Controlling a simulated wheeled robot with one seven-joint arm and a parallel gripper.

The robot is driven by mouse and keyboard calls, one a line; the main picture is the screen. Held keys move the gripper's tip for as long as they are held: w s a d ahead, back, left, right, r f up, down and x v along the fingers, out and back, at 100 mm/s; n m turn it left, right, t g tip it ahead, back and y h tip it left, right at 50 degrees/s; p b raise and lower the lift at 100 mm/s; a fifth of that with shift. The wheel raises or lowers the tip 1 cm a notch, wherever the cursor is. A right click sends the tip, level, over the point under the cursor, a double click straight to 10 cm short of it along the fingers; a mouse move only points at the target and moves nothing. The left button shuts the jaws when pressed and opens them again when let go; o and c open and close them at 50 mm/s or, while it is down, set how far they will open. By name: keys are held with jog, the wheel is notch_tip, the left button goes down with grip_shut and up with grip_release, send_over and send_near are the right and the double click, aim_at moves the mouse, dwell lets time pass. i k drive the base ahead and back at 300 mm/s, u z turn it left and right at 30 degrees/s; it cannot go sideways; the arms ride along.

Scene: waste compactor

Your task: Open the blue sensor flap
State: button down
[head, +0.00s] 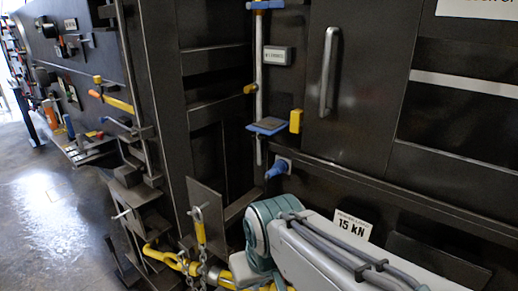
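A small flat plate with blue edges (268,127) sits on a vertical metal rod (259,80) on the dark machine front, in the upper middle of the head view. It looks like the blue sensor flap, but I cannot tell for sure whether it is open. A blue knob-like piece (277,169) sticks out from a pale mount below it. Another blue piece (265,4) is at the rod's top. My grey arm with a teal joint reaches in from the lower right, below these parts. My gripper does not show in this view.
A yellow block (296,121) is just right of the flat plate. A vertical door handle (328,72) is further right. A "15 kN" label (352,225) is behind my arm. Yellow pipe (165,258) and chains (203,272) are at lower middle. Open floor (55,215) lies left.

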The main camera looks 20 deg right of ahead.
aim_at(268, 126)
jog(key=u, duration=0.4)
jog(key=i, duration=0.6)
jog(key=z, duration=0.7)
jog(key=i, duration=0.45)
